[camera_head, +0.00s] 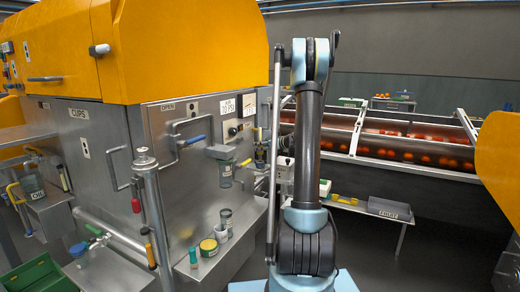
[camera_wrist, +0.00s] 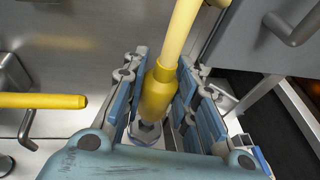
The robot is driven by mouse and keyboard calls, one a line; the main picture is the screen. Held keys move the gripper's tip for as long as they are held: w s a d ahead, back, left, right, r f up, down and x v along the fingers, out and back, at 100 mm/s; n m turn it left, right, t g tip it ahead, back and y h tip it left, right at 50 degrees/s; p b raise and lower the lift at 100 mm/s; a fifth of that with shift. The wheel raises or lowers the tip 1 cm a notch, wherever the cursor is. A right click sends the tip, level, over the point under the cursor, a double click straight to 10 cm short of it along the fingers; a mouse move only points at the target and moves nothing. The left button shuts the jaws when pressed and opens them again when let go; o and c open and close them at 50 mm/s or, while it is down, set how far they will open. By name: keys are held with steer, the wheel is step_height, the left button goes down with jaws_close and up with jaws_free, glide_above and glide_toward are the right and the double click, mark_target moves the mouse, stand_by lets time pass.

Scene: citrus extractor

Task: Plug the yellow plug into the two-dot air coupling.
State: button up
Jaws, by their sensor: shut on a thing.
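The yellow plug (camera_wrist: 158,92) stands between the blue-padded fingers of my gripper (camera_wrist: 160,105), which is shut on it. A pale yellow hose (camera_wrist: 180,30) runs up from the plug. A metal hex-shaped end (camera_wrist: 146,131) shows below the plug, partly hidden by the gripper; I cannot tell whether it is the plug's tip or a coupling. In the head view my gripper (camera_head: 262,152) is small and dark beside the steel cabinet's right edge. No coupling with two dots can be made out.
A yellow-handled lever (camera_wrist: 40,101) lies left of my gripper in the wrist view. A grey panel with a handle (camera_wrist: 290,30) is at upper right.

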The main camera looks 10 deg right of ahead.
mark_target(262, 152)
steer(key=shift+f, duration=1.9)
steer(key=o, duration=1.2)
steer(key=v, duration=1.2)
steer(key=shift+f, duration=0.1)
steer(key=shift+a, duration=0.15)
